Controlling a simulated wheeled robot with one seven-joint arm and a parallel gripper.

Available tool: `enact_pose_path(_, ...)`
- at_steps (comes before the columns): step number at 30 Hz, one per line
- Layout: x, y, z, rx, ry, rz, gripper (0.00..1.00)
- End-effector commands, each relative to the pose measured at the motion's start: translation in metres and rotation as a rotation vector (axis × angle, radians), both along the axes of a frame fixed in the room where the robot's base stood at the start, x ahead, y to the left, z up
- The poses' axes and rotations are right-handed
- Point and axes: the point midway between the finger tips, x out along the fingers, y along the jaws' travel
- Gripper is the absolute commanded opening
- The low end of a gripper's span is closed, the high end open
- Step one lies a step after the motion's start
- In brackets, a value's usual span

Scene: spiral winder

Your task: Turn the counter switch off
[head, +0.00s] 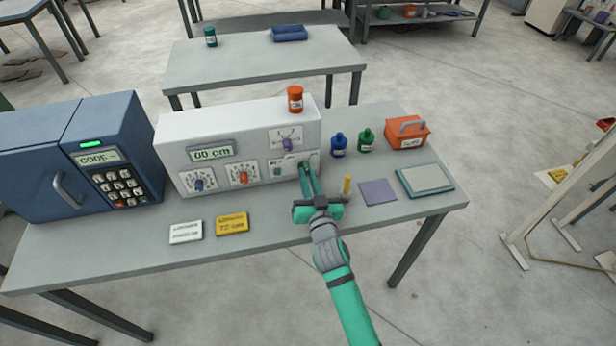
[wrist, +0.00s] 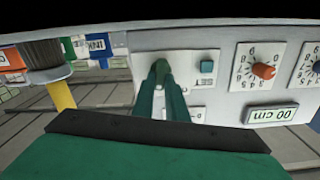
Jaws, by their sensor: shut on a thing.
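The white counter box (head: 240,150) stands on the table, its display (head: 212,153) reading "00 cm". My gripper (head: 306,166) reaches to the lower right of its front panel. In the wrist view my green gripper fingers (wrist: 160,74) are closed together on the counter switch, in front of a white switch plate (wrist: 181,62) beside the square teal button (wrist: 207,67). The fingers hide the switch itself, so I cannot tell its position. The teal button also shows in the head view (head: 277,171), left of my fingers.
A blue dial (head: 199,185), an orange dial (head: 243,178) and a purple knob (head: 287,145) are on the panel. White (head: 186,233) and yellow (head: 232,223) cards lie in front. An orange jar (head: 295,99) stands on the box.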

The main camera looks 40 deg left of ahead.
Motion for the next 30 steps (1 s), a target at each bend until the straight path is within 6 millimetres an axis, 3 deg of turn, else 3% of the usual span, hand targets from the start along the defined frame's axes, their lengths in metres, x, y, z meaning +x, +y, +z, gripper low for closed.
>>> enact_pose_path(18, -0.0035, 0.003, -0.0009, -0.376, -0.439, 0.002, 0.0)
enact_pose_path(30, -0.0042, 0.0036, -0.0018, -0.545, -0.638, 0.001, 0.0)
